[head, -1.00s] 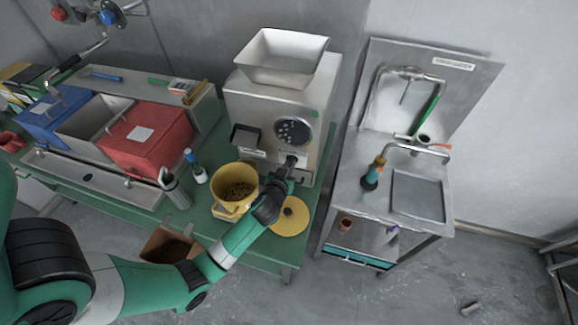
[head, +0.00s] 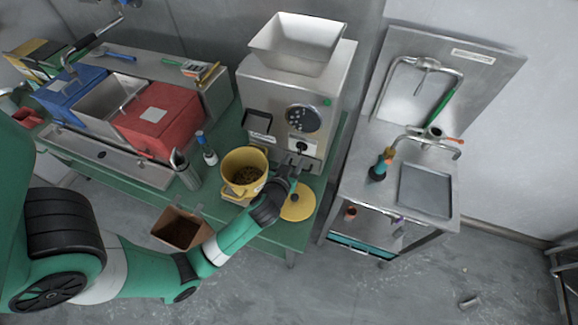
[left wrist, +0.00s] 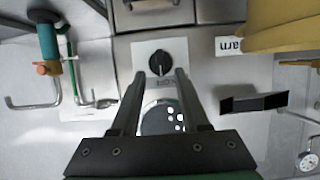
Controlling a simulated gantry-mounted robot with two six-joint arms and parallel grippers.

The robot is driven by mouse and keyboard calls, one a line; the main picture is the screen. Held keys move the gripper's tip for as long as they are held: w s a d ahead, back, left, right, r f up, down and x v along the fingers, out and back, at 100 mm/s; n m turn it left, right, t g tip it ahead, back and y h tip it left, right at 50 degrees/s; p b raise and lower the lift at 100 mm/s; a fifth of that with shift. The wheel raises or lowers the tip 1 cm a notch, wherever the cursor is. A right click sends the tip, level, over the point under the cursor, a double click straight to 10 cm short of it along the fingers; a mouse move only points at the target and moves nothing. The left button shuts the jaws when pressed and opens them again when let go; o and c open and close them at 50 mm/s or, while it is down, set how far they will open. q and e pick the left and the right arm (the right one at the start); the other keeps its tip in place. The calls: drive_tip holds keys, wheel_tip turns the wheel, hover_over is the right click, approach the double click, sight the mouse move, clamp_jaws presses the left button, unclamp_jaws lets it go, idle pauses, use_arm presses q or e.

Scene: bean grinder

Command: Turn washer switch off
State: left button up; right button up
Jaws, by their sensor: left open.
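The grinder (head: 270,90) is a steel machine with a hopper on top. Its black rotary switch (head: 301,147) sits on a pale plate below the round perforated outlet (head: 303,118). In the left wrist view the switch (left wrist: 159,62) shows just beyond my fingertips, its grip bar roughly vertical; its markings are too small to read. My left gripper (head: 295,165) is open and empty in front of the machine, just below the switch. In the left wrist view its two fingers (left wrist: 160,78) are spread, with the switch between their tips in the picture and apart from them.
A yellow pot (head: 243,170) of beans stands left of my gripper, and a round yellow lid (head: 297,203) lies below it. A steel sink table (head: 440,200) stands to the right. A red bin (head: 165,118) is at the left.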

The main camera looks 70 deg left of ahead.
use_arm(q)
drive_tip(key=v, duration=0.6)
idle(0.3)
